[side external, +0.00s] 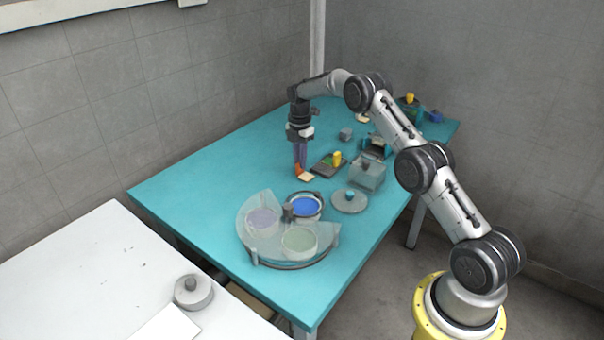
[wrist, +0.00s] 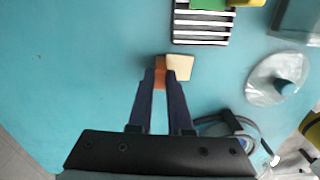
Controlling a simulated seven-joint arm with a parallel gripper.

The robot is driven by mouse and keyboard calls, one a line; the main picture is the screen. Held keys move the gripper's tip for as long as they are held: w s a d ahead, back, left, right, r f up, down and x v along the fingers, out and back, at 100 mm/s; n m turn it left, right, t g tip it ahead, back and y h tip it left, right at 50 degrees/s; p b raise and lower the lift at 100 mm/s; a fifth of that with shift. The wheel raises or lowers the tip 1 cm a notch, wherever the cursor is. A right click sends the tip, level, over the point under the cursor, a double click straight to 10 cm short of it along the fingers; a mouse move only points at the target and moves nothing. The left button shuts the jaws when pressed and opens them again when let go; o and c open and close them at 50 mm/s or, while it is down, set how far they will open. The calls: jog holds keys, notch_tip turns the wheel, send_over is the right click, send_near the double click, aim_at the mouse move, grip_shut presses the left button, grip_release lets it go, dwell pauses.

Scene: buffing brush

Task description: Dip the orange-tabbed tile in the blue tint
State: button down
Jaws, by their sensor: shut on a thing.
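My gripper (side external: 299,165) points down over the teal table and is shut on the orange tab (side external: 298,169) of a cream tile (side external: 307,177). In the wrist view the fingertips (wrist: 161,84) close on the orange tab, and the cream tile (wrist: 180,68) sticks out beyond them. I cannot tell whether the tile touches the table. The blue tint (side external: 306,206) is in an open round pot on the clear stand, in front of the gripper in the side view. In the wrist view the pot (wrist: 230,127) is partly hidden behind the gripper.
The clear round stand (side external: 270,262) also holds a lilac pot (side external: 263,219) and a green pot (side external: 299,240). A round lid with a blue knob (side external: 350,201) lies beside the blue pot. A striped rack (wrist: 202,28) and a clear box (side external: 367,173) stand close by. The table's left part is clear.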

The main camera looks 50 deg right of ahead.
dwell(0.4)
jog(key=shift+r, duration=3)
jog(key=s+a, duration=1.1)
jog(key=a, duration=0.4)
jog(key=shift+r, duration=0.3)
jog(key=shift+f, duration=1)
jog(key=shift+f, duration=0.35)
jog(key=shift+f, duration=0.3)
